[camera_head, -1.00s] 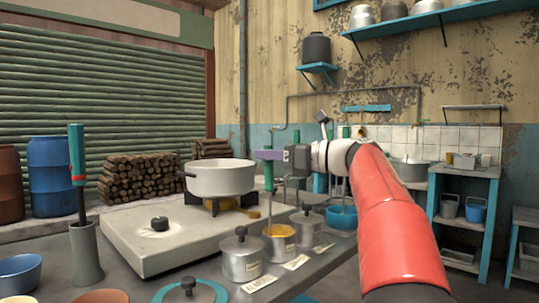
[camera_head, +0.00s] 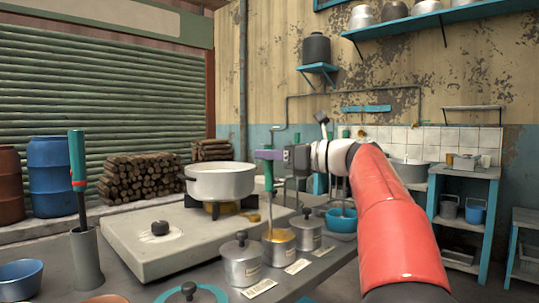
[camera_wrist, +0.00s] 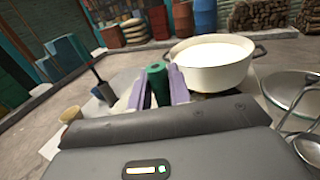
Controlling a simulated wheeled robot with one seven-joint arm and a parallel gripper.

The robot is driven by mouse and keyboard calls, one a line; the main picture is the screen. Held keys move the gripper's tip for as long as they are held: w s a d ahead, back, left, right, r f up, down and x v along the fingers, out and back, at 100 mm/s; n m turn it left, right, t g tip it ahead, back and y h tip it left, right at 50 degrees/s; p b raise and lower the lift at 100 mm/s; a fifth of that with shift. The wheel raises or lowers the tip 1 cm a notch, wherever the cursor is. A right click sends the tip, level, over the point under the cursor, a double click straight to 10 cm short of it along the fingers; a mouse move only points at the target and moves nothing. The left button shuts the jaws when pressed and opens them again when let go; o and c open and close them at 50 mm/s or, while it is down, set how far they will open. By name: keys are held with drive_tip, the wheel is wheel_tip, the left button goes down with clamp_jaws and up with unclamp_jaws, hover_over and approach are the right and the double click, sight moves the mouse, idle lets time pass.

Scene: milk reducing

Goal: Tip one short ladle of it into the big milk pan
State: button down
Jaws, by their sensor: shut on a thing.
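My gripper (camera_head: 268,155) is shut on the green handle of a ladle (camera_head: 269,178). The handle also shows between the purple fingers in the wrist view (camera_wrist: 157,82). The ladle hangs about upright, its shaft running down into an open metal canister (camera_head: 280,247) with yellow-amber contents. The ladle's bowl is hidden there. The big milk pan (camera_head: 220,183) stands on the stove behind and left of the canister. In the wrist view the pan (camera_wrist: 213,75) holds white milk and lies right of the handle.
Lidded canisters stand at the left (camera_head: 241,262) and right (camera_head: 307,236) of the open one. A blue bowl (camera_head: 341,220) is farther right. A grey holder (camera_head: 87,258) with another green-handled tool (camera_head: 77,160) stands at the left.

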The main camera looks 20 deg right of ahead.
drive_tip(key=shift+r+p, duration=2.3)
drive_tip(key=shift+r, duration=0.05)
drive_tip(key=shift+r+p, duration=0.65)
drive_tip(key=shift+r, duration=0.55)
drive_tip(key=shift+s+a+f, duration=0.1)
drive_tip(key=shift+s, duration=0.05)
drive_tip(key=shift+s+a+n+b, duration=1.3)
drive_tip(key=shift+s+a+b, duration=0.4)
drive_tip(key=shift+b, duration=0.45)
drive_tip(key=shift+a, duration=0.2)
drive_tip(key=shift+w+d+p, duration=0.15)
drive_tip(key=shift+p, duration=0.15)
